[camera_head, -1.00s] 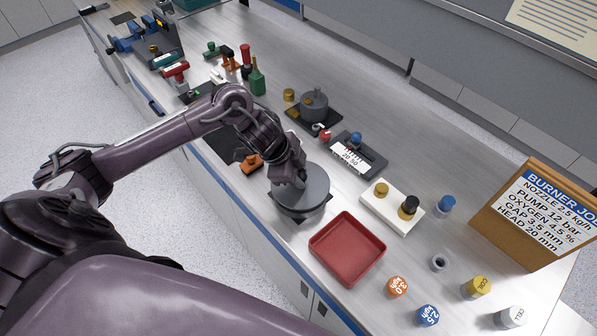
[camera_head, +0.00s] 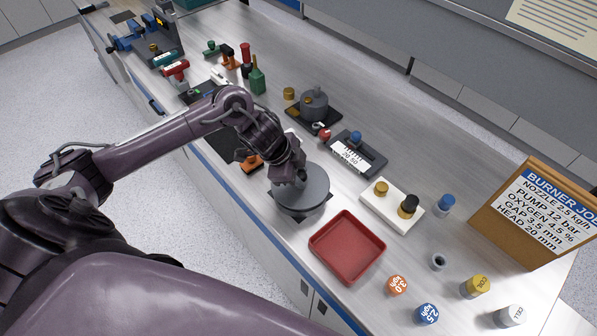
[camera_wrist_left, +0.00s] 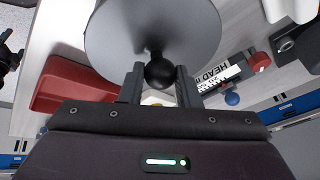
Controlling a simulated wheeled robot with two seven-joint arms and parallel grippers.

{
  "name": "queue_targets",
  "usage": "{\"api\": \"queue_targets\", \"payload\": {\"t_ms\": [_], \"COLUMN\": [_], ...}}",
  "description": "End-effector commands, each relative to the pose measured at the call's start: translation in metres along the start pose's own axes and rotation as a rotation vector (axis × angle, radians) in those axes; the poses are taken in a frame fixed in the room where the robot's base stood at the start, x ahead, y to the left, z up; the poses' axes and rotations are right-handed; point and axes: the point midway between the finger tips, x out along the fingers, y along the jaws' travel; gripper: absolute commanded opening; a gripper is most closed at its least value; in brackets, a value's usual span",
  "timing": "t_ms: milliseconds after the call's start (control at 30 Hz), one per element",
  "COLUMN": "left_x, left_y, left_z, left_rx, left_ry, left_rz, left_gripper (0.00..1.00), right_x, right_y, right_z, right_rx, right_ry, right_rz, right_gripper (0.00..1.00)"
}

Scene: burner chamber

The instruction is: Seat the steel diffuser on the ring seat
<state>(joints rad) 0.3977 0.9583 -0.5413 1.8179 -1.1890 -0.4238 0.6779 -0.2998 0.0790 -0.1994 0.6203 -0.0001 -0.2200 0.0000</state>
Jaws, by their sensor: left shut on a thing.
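The steel diffuser is a grey round disc (camera_head: 314,190) with a black ball knob (camera_wrist_left: 159,71), at the near edge of the bench. My left gripper (camera_head: 300,178) is over the disc. In the left wrist view its two fingers (camera_wrist_left: 159,80) stand on either side of the knob, shut on it, and the disc (camera_wrist_left: 120,30) fills the top. A dark square base (camera_head: 301,217) shows under the disc. The disc hides the ring seat's top, so I cannot tell whether the diffuser rests flat there. My right gripper is not in view.
A red tray (camera_head: 347,248) lies just right of the disc. A white block with knobs (camera_head: 391,207), a dark gauge plate (camera_head: 373,162) and a grey pot on a dark base (camera_head: 314,104) stand behind. Several capped pieces and a signboard (camera_head: 535,214) are at the right.

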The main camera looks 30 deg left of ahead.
Motion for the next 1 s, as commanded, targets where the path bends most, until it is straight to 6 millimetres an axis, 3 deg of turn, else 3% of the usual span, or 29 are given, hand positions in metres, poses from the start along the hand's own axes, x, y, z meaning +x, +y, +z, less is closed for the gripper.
{"api": "queue_targets", "payload": {"t_ms": [567, 600, 700, 800, 1000], "left_x": [0.017, 0.017, 0.016, 0.016, 0.017], "left_y": [0.003, 0.003, 0.003, 0.003, 0.004], "left_z": [0.007, 0.007, 0.006, 0.006, 0.007], "left_rx": [0.0, 0.0, 0.0, 0.0, 0.0], "left_ry": [0.001, 0.001, 0.001, 0.0, -0.001], "left_rz": [-0.001, -0.001, -0.001, -0.001, 0.001], "left_gripper": [0.0, 0.31, 0.44, 0.55, 0.55], "right_x": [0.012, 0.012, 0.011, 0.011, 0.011], "right_y": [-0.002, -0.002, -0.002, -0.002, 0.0], "right_z": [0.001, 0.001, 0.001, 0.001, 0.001], "right_rx": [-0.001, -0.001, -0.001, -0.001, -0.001], "right_ry": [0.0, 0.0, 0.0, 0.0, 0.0], "right_rz": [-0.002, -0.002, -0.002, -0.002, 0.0], "right_gripper": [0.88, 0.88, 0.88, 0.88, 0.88]}}
